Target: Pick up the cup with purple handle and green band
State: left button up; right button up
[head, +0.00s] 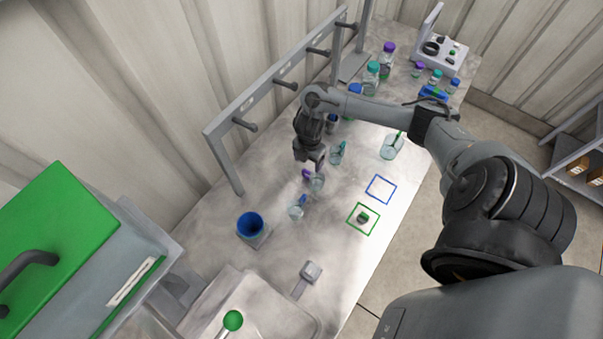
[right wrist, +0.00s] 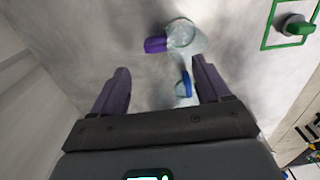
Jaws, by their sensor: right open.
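A clear cup with a purple handle (head: 317,183) stands on the grey bench just below my right gripper (head: 312,164) in the head view. In the right wrist view the cup (right wrist: 184,34) lies beyond the fingertips, with its purple handle (right wrist: 155,45) pointing left. My left gripper is not in view.
A teal-handled cup (head: 337,156) and a beaker (head: 391,148) stand nearby. A grey peg rack (head: 270,93) runs along the wall side. A blue container (head: 250,225) is at left. A green knob (head: 363,217) sits in a green square; the blue-outlined square (head: 381,189) is empty.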

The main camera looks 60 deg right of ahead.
send_over(307, 177)
jog(key=f, duration=0.4)
jog(key=shift+s+f+b, duration=0.25)
jog(key=shift+b, duration=0.05)
jog(key=shift+w+f, duration=0.15)
jog(key=shift+f, duration=0.85)
jog(key=shift+w+d+f, duration=0.1)
jog(key=shift+w+f, duration=0.05)
jog(key=shift+f, duration=1.95)
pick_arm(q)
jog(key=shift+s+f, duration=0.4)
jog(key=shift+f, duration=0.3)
pick_arm(e)
jog(key=shift+c, duration=0.4)
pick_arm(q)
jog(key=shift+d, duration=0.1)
pick_arm(e)
jog(key=c, duration=1.2)
jog(key=shift+r, duration=0.2)
